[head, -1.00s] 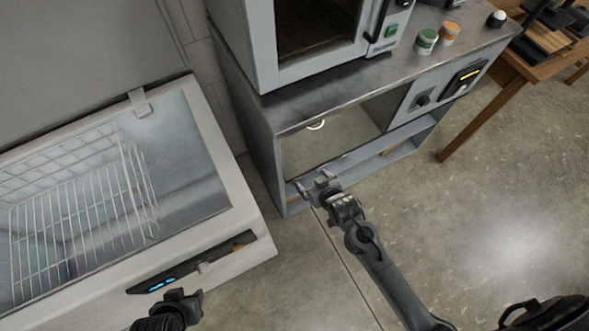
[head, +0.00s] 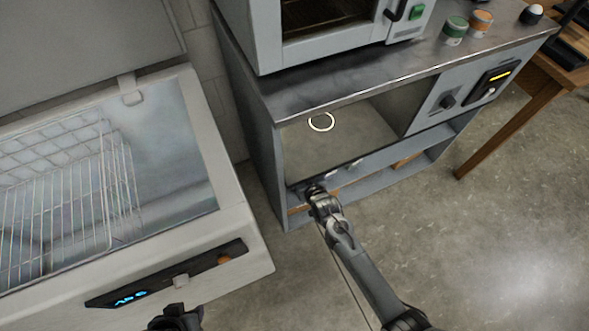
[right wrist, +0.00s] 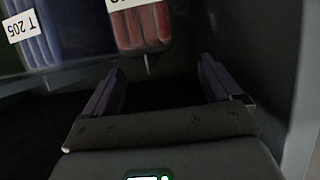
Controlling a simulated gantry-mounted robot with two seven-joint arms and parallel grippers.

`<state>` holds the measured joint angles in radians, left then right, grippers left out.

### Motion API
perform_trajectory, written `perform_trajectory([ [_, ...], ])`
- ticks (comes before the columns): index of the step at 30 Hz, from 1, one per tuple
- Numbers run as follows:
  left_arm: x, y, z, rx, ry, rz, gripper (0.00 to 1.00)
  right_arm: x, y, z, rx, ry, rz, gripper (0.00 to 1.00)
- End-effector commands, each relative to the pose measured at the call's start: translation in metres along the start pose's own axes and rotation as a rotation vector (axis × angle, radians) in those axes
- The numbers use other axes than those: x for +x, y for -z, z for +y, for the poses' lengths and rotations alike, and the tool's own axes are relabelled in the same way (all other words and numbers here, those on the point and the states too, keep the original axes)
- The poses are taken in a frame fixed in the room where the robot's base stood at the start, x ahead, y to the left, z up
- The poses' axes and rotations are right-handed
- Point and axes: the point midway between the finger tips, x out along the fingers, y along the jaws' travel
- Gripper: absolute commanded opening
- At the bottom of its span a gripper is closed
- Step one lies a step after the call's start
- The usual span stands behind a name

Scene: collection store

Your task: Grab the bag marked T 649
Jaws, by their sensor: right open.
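No bag marked T 649 can be read in either view. In the right wrist view a dark blue ribbed bag (right wrist: 48,40) at the upper left carries a white label reading T 205. A red ribbed bag (right wrist: 140,24) is at the top centre; its white label is cut off by the frame edge and unreadable. My right gripper (right wrist: 160,66) is open, its purple fingers pointing toward the red bag with nothing between them. In the head view my right gripper (head: 319,190) is at the cabinet's lower front edge. My left gripper (head: 176,316) is partly cut off at the bottom.
A grey cabinet (head: 262,160) with an open front bay carries an oven (head: 262,42) and small jars (head: 455,30). An open chest (head: 235,215) with wire baskets stands left. A wooden table (head: 530,100) is at the right. Floor (head: 480,230) in front is clear.

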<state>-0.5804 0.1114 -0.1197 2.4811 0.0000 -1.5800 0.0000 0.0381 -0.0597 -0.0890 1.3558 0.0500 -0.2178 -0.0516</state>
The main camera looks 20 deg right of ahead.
Motion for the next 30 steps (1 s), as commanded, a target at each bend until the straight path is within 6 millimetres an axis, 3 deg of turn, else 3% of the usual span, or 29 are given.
perform_trajectory([
  [5,0.007,-0.002,0.000,0.001,0.001,0.000,0.39,0.008,-0.002,0.001,0.000,0.000,-0.001,0.92],
  [18,0.043,-0.015,-0.002,0.013,0.010,-0.003,0.39,0.053,-0.002,0.007,0.000,0.000,-0.001,0.92],
  [27,0.043,-0.014,-0.002,0.012,0.009,-0.003,0.39,0.055,0.000,0.007,0.000,0.000,-0.001,0.92],
  [30,0.043,-0.014,-0.001,0.011,0.008,-0.003,0.39,0.055,0.000,0.007,0.000,0.000,-0.001,0.79],
])
